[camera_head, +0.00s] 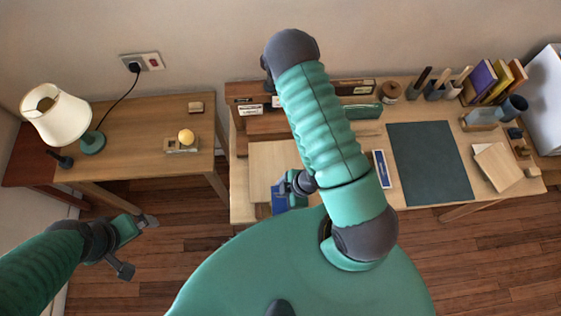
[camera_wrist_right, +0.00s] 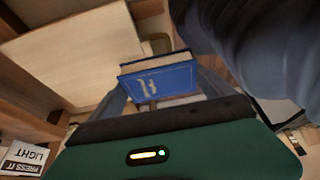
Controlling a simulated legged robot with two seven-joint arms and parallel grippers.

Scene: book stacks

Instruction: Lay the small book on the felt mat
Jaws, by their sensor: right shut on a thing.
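The small blue book (camera_head: 279,199) is partly hidden by my right gripper and arm in the head view. In the right wrist view the blue book (camera_wrist_right: 160,82) shows its cover and pale page edges between the fingers. My right gripper (camera_head: 290,188) is shut on it, near a pale wooden board at the desk's left part. The dark felt mat (camera_head: 430,163) lies flat on the desk, right of my right arm, and its visible surface is bare. My left gripper (camera_head: 138,245) is open and empty over the floor at the lower left.
A narrow blue-and-white item (camera_head: 382,169) lies by the mat's left edge. A tan book (camera_head: 497,167) lies to its right. Upright books (camera_head: 480,80), cups and a jar (camera_head: 390,91) line the back. A lamp (camera_head: 56,112) stands on the left table.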

